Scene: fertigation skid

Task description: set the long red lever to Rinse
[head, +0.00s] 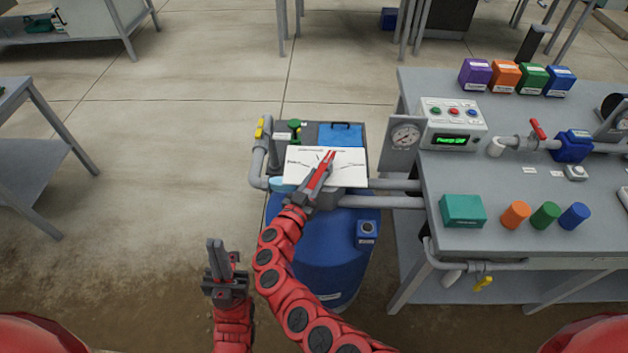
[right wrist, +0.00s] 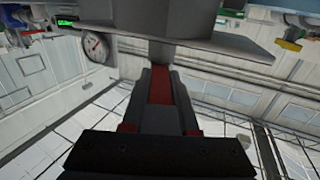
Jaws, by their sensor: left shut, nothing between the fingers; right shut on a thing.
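The long red lever (head: 329,158) lies over a white dial plate (head: 298,174) on the tank stand. It points up and slightly right in the head view. Small labels line the plate; their words are too small to read surely, so I cannot tell which is Rinse. My right gripper (head: 318,184) is shut on the lever, its arm crossing in front of the blue tank. In the right wrist view a red strip of the lever (right wrist: 160,85) shows between the fingers. My left gripper (head: 215,246) is shut and empty, low and left of the tank.
The blue tank (head: 345,268) stands below the plate. Grey pipes (head: 385,202) run right to a bench (head: 430,120) with a control box (head: 452,122), gauge (head: 405,136) and coloured containers. A small yellow-handled valve (head: 260,127) is left of the plate.

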